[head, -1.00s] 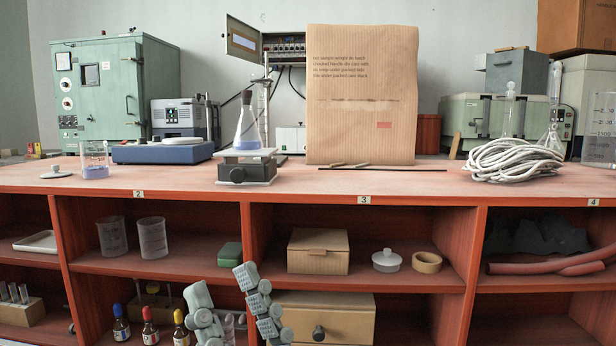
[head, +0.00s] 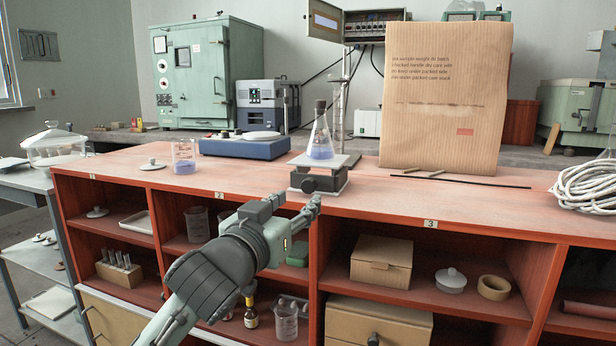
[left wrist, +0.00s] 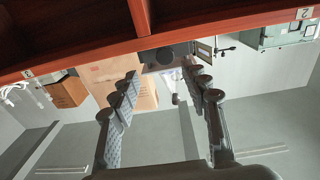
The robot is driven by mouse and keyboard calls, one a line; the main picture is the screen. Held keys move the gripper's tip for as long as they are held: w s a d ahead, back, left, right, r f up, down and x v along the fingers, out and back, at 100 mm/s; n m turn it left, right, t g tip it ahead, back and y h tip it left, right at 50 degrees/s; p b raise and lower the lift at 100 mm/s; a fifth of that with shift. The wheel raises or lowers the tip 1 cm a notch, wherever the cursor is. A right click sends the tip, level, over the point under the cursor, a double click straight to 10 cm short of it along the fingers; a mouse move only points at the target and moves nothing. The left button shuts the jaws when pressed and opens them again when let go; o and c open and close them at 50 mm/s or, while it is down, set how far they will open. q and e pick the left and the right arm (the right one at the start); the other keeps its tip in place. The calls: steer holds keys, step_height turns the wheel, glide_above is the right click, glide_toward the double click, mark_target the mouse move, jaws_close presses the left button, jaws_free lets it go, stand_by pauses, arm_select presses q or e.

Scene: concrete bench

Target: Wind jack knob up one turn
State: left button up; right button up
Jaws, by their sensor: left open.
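The lab jack (head: 325,182) stands on the red bench top, with a pale platform, a pale base and a dark body. Its dark round knob (head: 308,185) faces me. A stoppered conical flask (head: 320,140) with blue liquid stands upright on the platform. My left gripper (head: 294,204) is open and empty, in front of the bench edge, just below and in front of the jack; it looks apart from the knob. In the left wrist view, its spread fingers (left wrist: 164,82) frame a dark block that appears to be the jack (left wrist: 166,55), upside down. My right gripper is out of view.
A large brown paper package (head: 445,100) stands right of the jack, with a thin dark rod (head: 460,181) before it. A beaker (head: 183,158) and a blue instrument (head: 245,145) are to the left. Open shelves (head: 440,290) lie below the bench edge.

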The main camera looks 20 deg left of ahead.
mark_target(307, 188)
arm_select(q)
steer(key=w, duration=0.7)
steer(key=shift+w+a, duration=0.2)
steer(key=shift+w, duration=0.2)
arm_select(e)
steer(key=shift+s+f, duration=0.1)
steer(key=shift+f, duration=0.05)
arm_select(q)
jaws_close()
steer(key=m+p, duration=0.2)
steer(key=shift+p, duration=0.4)
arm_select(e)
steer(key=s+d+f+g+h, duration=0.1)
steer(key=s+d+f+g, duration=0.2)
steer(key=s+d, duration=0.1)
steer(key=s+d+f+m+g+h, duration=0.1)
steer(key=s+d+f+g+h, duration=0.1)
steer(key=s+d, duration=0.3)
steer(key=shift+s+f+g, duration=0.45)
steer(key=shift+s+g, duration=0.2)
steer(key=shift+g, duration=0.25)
